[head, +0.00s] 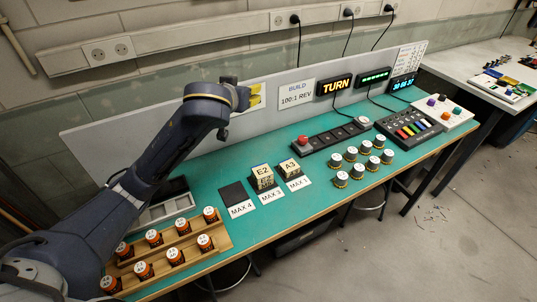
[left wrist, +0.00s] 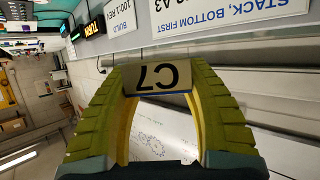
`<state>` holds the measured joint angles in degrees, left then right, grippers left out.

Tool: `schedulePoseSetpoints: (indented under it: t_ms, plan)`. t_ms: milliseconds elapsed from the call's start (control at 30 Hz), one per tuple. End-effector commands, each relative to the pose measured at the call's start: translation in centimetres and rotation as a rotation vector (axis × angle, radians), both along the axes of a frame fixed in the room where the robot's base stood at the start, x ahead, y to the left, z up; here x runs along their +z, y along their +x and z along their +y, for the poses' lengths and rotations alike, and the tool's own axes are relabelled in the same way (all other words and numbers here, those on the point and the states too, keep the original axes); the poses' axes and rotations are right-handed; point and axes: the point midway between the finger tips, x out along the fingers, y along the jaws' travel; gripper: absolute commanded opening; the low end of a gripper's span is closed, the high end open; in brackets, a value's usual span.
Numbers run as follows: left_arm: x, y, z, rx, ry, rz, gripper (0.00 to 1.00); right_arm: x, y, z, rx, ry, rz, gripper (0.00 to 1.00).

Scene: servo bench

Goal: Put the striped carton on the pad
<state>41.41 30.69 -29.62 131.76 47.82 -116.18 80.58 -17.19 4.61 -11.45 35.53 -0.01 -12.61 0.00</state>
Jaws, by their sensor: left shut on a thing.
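My left gripper (left wrist: 158,70) has yellow-green fingers and is shut on a pale carton (left wrist: 158,78) marked C7, with a blue band along one edge. In the head view my left gripper (head: 256,96) is raised before the back panel, and the carton in it cannot be made out. A dark bare pad (head: 235,193) with a MAX 4 label lies on the bench. Beside it, an E2 carton (head: 263,172) with dark printing on its front stands at the MAX 3 label, and an A3 carton (head: 289,167) at the MAX 1 label. My right gripper is out of view.
Several orange-and-black jars stand on a wooden rack (head: 222,241) at the front left. Several white-topped jars (head: 343,179) stand right of the pads. A button box (head: 330,137) and a keyed panel (head: 410,127) lie behind. Bare green bench (head: 265,215) lies in front of the pads.

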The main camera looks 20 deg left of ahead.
Motion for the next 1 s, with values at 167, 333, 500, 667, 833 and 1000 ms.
schedulePoseSetpoints:
  t_ms: [167,333,500,667,833,1000]
  plan:
    - [-1.4,0.0,1.5,-0.075,0.003,0.003,0.18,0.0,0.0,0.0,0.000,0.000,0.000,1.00]
    - [-2.7,-0.5,1.1,-0.213,0.003,0.004,0.18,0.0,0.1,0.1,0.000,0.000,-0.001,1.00]
    - [-3.7,-1.5,-0.1,-0.376,0.004,0.003,0.18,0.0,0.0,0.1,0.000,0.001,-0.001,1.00]
    - [-3.9,-3.0,-2.0,-0.549,0.003,0.001,0.18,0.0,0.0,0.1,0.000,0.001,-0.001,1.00]
    - [-2.9,-4.6,-5.3,-0.727,0.000,-0.003,0.18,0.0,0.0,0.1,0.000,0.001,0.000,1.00]
    - [-1.9,-5.3,-6.9,-0.805,0.000,-0.002,0.18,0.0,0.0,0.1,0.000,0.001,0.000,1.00]
